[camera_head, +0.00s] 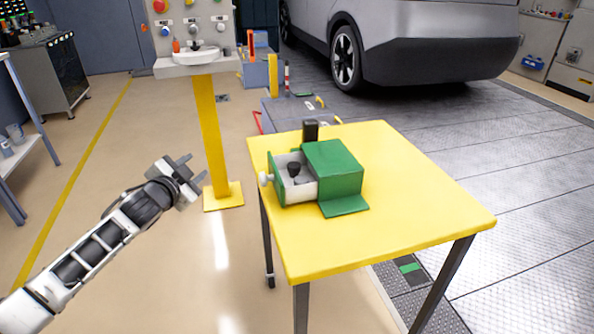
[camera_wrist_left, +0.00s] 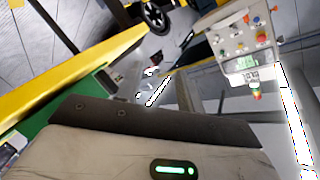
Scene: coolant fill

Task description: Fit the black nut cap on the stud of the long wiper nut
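A green box (camera_head: 335,165) stands on a yellow table, with a white-knobbed drawer (camera_head: 302,190) pulled out at its left side. A small black piece (camera_head: 294,167) sits in the drawer; it may be the nut cap, but it is too small to tell. A dark upright block (camera_head: 310,130) stands behind the box. I cannot make out the long wiper nut or its stud. My left gripper (camera_head: 194,167) is open and empty, in the air left of the table and apart from the box. My right gripper is not in view.
The yellow table (camera_head: 420,205) is clear to the right of the box. A yellow post (camera_head: 212,140) with a panel on top stands behind my left gripper. A grey car (camera_head: 430,40) is at the back. The left wrist view shows the yellow table edge (camera_wrist_left: 75,68).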

